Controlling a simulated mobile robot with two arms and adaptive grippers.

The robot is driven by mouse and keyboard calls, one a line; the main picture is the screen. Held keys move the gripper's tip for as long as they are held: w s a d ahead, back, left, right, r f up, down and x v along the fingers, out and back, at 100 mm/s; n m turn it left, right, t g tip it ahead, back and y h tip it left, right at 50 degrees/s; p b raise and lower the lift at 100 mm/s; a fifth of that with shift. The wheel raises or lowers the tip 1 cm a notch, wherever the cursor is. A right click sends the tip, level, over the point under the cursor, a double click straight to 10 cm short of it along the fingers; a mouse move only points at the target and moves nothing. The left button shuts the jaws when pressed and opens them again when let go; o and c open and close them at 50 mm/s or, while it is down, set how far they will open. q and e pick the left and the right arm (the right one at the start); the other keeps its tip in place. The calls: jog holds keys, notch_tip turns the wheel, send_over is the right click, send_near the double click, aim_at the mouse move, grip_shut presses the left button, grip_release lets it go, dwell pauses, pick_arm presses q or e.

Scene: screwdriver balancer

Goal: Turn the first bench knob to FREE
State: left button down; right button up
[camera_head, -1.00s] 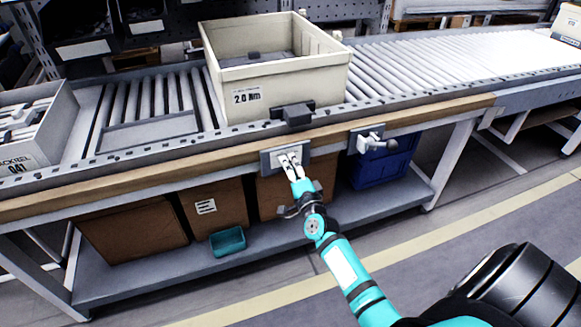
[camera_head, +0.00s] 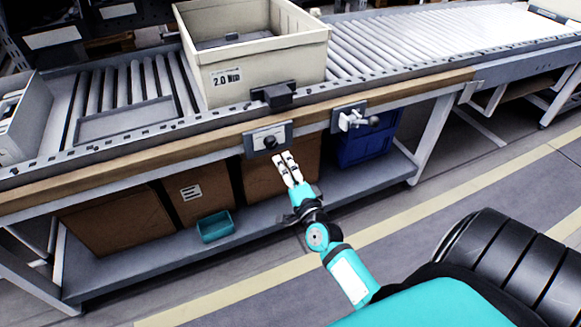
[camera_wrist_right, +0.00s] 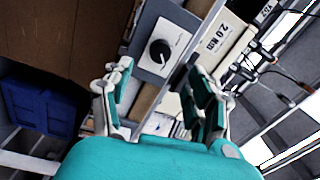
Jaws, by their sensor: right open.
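The bench knob (camera_head: 269,142) is a small black dial on a grey plate fixed to the bench's front edge. In the right wrist view the round black knob (camera_wrist_right: 160,52) has a white pointer mark and sits on a pale dial face; the lettering is too small to read. My right gripper (camera_head: 285,158) is just below and in front of the plate, apart from the knob. In the right wrist view its two fingers (camera_wrist_right: 162,78) are spread and empty, with the knob beyond the gap between them. My left gripper is not in view.
A second plate with a silver handle (camera_head: 352,119) is to the right. A cream crate marked 2.0 Nm (camera_head: 222,92) stands on the roller conveyor (camera_head: 400,45) above. Cardboard boxes (camera_head: 115,220), a teal tray (camera_head: 215,228) and a blue bin (camera_head: 368,145) occupy the lower shelf.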

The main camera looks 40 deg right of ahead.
jog(key=shift+v, duration=1.7)
jog(key=s+a+f+n+g+y+p, duration=0.25)
jog(key=s+f+n, duration=0.2)
jog(key=f, duration=0.45)
jog(key=s+a+f+n+g+y+p, duration=0.1)
jog(key=s+a+f+n+g+p, duration=0.3)
jog(key=f, duration=0.4)
jog(key=s+a+f+n+g+y+p, duration=0.1)
jog(key=s+a+f+n+g+p, duration=0.25)
jog(key=f, duration=0.55)
pick_arm(q)
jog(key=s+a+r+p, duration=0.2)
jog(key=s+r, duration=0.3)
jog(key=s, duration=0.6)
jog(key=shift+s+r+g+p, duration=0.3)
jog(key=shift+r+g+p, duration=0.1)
jog(key=shift+p, duration=0.45)
pick_arm(e)
jog(key=s+f+n+g, duration=0.3)
jog(key=s+f+n, duration=0.1)
jog(key=s, duration=1)
jog(key=s+a+f+n+g, duration=0.1)
jog(key=s+f+n+g, duration=0.3)
jog(key=s, duration=1.1)
jog(key=shift+f+n, duration=0.6)
